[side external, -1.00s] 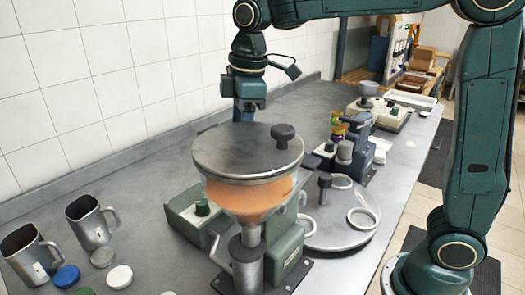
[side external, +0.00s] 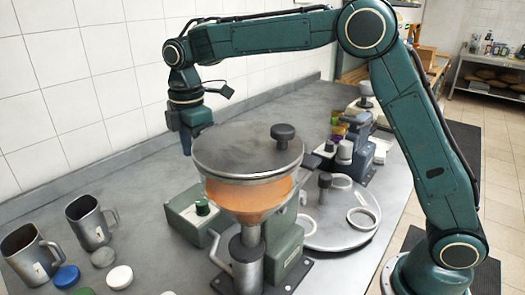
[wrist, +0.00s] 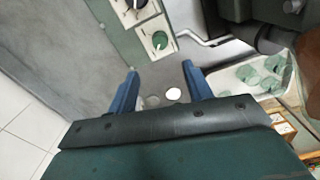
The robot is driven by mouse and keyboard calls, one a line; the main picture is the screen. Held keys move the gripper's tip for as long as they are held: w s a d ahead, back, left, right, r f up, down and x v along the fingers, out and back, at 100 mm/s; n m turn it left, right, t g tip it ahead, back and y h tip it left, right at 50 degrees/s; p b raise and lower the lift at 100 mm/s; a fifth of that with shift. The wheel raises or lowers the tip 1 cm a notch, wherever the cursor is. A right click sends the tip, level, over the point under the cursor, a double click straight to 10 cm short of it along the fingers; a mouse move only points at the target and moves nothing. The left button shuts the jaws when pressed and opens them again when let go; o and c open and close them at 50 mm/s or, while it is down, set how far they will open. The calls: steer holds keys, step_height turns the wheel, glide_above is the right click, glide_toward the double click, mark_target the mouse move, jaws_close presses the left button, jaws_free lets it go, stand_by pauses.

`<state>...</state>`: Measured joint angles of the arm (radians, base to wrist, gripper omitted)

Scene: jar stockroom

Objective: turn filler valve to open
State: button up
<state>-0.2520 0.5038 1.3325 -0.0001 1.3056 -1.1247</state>
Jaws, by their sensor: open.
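The filler (side external: 250,190) has a round metal lid, an orange-filled hopper and a green base on the steel bench. A bent silver lever (side external: 218,250) sticks out low on its left side; I take this as the valve handle. A bent silver bar also shows in the wrist view (wrist: 205,40), probably the same lever. My gripper (side external: 187,148) hangs behind and left of the hopper, above the bench and apart from the filler. In the wrist view its blue fingers (wrist: 160,72) are spread with nothing between them. The hopper hides part of the valve area.
A green box (side external: 180,212) with a green knob (side external: 202,203) sits left of the filler; the wrist view shows a green knob (wrist: 158,40) and a dark one. Two metal mugs (side external: 92,222) and several lids (side external: 119,277) lie at left. A turntable (side external: 335,235) stands right.

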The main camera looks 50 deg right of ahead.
mark_target(202, 202)
step_height(202, 202, down, 14)
steer(key=shift+r, duration=0.15)
stand_by(0.6)
steer(key=c, duration=1)
